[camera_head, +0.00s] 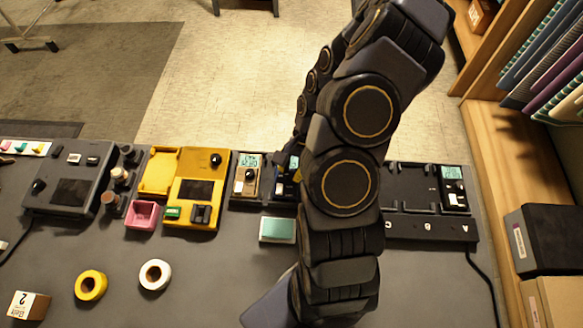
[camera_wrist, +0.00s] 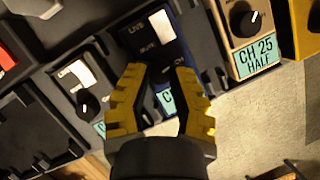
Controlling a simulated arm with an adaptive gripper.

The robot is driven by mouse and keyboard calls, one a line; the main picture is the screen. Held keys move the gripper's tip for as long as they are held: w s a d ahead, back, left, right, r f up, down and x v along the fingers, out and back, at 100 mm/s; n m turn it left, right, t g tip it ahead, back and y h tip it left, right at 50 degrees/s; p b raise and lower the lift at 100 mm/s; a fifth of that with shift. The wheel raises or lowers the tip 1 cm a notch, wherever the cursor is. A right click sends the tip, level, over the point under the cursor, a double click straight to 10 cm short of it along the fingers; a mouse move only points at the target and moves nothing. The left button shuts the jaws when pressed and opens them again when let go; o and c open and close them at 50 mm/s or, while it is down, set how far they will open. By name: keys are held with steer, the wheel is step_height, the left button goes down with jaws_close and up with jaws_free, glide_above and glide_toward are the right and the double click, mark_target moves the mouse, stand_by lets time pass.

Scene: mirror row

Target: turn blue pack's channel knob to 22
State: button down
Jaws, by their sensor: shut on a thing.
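The blue pack (camera_wrist: 142,48) sits in its dark charger slot in the wrist view, with a white label and a teal display (camera_wrist: 167,102). Only the start of a "C" reads on the display; my fingers cover the rest. My gripper (camera_wrist: 160,73), with yellow ridged fingers, is closed around the blue pack's channel knob, just above the display. The knob is mostly hidden between the fingertips, so its pointer cannot be read. In the head view the blue pack (camera_head: 286,186) shows only partly beside my arm, which hides most of the gripper.
A beige pack (camera_wrist: 244,45) reading "CH 25 HALF" stands close on the right in the wrist view. A dark pack with a knob (camera_wrist: 88,104) is at the left. A yellow unit (camera_head: 193,190) and a teal-topped box (camera_head: 277,230) stand near in the head view.

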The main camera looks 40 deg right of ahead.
steer(key=n+g, duration=0.1)
steer(key=n, duration=0.2)
steer(key=shift+f+h, duration=0.1)
steer(key=shift+h, duration=0.2)
steer(key=n+g, duration=0.1)
steer(key=n, duration=0.3)
steer(key=shift+a+h, duration=0.15)
steer(key=shift+h, duration=0.25)
steer(key=n+g+h, duration=0.1)
steer(key=n, duration=0.3)
steer(key=shift+n, duration=0.3)
steer(key=shift+w+a+n+g+h, duration=0.1)
steer(key=shift+n+g+h, duration=0.2)
steer(key=shift+n+h, duration=0.9)
steer(key=shift+n+y, duration=0.3)
steer(key=shift+n, duration=0.3)
steer(key=c, duration=0.8)
jaws_free()
